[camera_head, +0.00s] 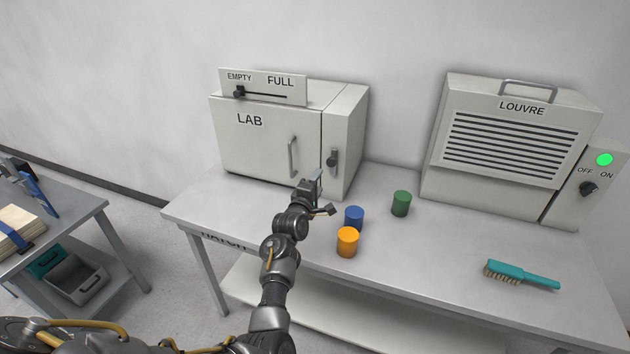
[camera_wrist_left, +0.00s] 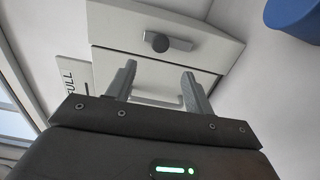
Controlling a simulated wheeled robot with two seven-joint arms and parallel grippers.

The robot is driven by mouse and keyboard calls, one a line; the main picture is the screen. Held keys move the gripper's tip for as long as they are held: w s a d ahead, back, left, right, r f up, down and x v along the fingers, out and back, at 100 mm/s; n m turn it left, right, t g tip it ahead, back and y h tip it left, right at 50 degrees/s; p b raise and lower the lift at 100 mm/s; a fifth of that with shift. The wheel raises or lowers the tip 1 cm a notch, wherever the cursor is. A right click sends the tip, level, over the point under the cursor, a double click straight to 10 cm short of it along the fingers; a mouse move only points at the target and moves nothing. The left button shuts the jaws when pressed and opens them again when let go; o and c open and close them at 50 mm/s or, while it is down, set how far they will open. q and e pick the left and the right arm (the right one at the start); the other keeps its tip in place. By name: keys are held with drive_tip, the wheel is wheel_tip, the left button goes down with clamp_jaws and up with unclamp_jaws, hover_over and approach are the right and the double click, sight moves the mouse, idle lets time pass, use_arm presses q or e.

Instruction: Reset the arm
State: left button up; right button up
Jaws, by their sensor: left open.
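My left arm reaches in from the lower left of the head view. Its gripper (camera_head: 324,196) is in front of the LAB box, above the table. It is open, with nothing between the fingers. In the left wrist view the two fingers (camera_wrist_left: 160,85) stand apart and point toward the LAB box's front, with its handle seen between and behind them. The blue cylinder (camera_head: 354,217) is close to the right of the gripper, and its edge shows at the top right of the wrist view (camera_wrist_left: 296,18). My right gripper is not seen.
The LAB box (camera_head: 262,150) stands at the table's (camera_head: 440,255) back left, slider at EMPTY. The orange cylinder (camera_head: 347,243) and green cylinder (camera_head: 401,203) stand near the blue one. A teal brush (camera_head: 523,275) lies front right. The LOUVRE unit (camera_head: 500,150) has a green light.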

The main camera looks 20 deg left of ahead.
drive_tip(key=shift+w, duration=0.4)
